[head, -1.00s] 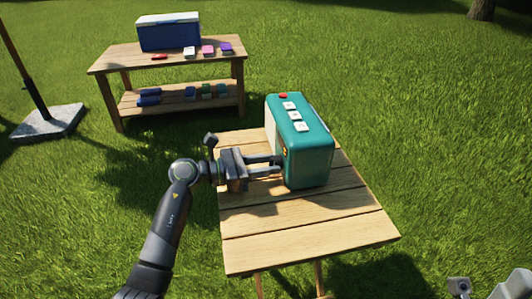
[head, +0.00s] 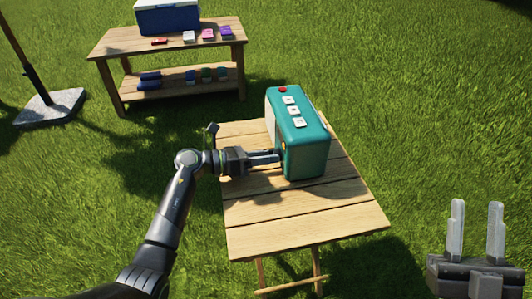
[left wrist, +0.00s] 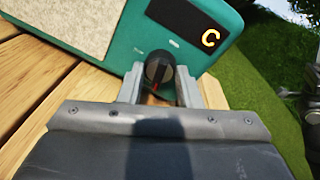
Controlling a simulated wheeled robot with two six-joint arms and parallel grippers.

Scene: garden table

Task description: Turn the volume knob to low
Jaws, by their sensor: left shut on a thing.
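A teal radio (head: 303,140) stands upright on the small wooden table, with white buttons and a red one on its top. In the left wrist view its front (left wrist: 120,62) shows a beige speaker panel and a dark display with an orange character. The black volume knob (left wrist: 159,72) with a red pointer line sits on that front, between the fingers of my left gripper (left wrist: 160,85). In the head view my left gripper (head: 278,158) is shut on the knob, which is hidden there. The pointer points toward the lower left of the wrist picture. My right gripper (head: 477,232) is open and empty, off the table's right side.
The wooden table (head: 300,235) is bare in front of the radio. A second table (head: 112,46) at the back left holds a blue cooler (head: 167,18) and small coloured boxes, with more items on its shelf. A pole base (head: 48,108) stands on the grass at the left.

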